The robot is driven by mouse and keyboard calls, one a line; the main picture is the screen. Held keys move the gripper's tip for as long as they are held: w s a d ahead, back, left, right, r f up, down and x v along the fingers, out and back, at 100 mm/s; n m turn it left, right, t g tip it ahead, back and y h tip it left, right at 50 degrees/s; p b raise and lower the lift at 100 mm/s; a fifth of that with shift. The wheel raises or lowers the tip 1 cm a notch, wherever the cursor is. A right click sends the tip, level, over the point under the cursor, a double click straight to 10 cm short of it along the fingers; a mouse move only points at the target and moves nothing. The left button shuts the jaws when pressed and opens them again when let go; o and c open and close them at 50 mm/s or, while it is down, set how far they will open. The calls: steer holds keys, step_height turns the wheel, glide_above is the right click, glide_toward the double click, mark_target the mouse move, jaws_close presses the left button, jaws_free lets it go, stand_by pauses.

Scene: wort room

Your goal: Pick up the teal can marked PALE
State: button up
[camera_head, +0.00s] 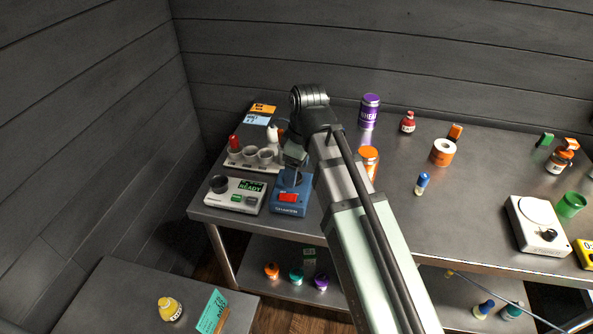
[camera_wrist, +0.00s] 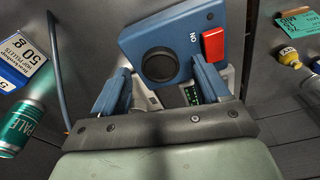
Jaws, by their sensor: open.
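The teal can marked PALE (camera_wrist: 22,125) shows at the left edge of the wrist view, with a silvery end and white lettering. It is partly cut off by the frame. I do not make it out in the head view, where my arm covers part of the table. My gripper (camera_wrist: 158,72) is open, its two blue fingers apart with nothing held between them. It points at a blue device with a dark round cup and a red switch (camera_wrist: 213,44). The can lies outside the fingers, to their left. In the head view my gripper (camera_head: 294,160) is above the blue device.
A white READY device (camera_head: 235,194) stands left of the blue device (camera_head: 290,205). A rack of cups (camera_head: 252,160) is behind. A purple can (camera_head: 369,111) and orange jar (camera_head: 369,158) are near my arm. A 50 g packet (camera_wrist: 22,62) lies beside the teal can.

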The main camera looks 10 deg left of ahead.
step_height(320, 180, up, 10)
steer(key=d, duration=0.1)
steer(key=shift+o, duration=1.1)
steer(key=shift+s+d+r, duration=0.15)
steer(key=shift+r, duration=0.2)
steer(key=shift+o, duration=1.2)
